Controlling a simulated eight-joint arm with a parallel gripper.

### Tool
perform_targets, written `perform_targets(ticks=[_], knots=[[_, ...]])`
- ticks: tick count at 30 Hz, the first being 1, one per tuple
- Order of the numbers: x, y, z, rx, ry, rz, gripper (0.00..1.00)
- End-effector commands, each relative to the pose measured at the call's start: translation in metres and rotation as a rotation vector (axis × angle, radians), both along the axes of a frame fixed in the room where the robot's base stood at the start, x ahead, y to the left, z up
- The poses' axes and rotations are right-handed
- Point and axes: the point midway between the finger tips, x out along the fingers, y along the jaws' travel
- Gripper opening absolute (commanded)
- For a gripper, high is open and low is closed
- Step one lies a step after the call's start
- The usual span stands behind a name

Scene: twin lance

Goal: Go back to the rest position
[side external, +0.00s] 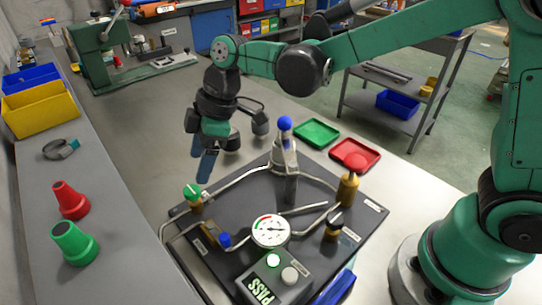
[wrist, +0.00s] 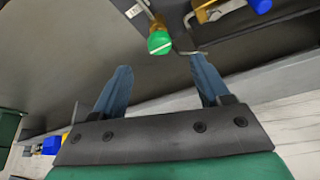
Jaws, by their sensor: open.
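My gripper (side external: 205,160) hangs from the green arm above the left rear part of the dark test board (side external: 345,239) in the side view. Its blue fingers point down and hold nothing. In the wrist view the two blue fingers (wrist: 160,88) are spread apart with clear space between them. The green-capped brass valve (side external: 194,195) stands on the board's left corner, below and slightly left of the fingers, apart from them. It also shows in the wrist view as a green knob (wrist: 159,43) beyond the fingertips.
The board carries a round gauge (side external: 270,231), a blue-topped upright fitting (side external: 284,150), and a box reading PASS (side external: 262,290). Green (side external: 316,134) and red (side external: 355,154) trays lie behind it. Bench space behind my gripper is clear.

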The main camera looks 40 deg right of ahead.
Motion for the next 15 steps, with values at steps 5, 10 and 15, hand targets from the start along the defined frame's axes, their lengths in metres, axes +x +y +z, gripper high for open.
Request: perform_targets(ticks=[5,10,15], knots=[[0.000,0.000,0.000,0.000,0.000,-0.003,0.69],[-0.006,-0.019,0.012,-0.004,-0.012,-0.120,0.69],[-0.028,-0.067,0.033,0.002,-0.049,-0.434,0.69]])
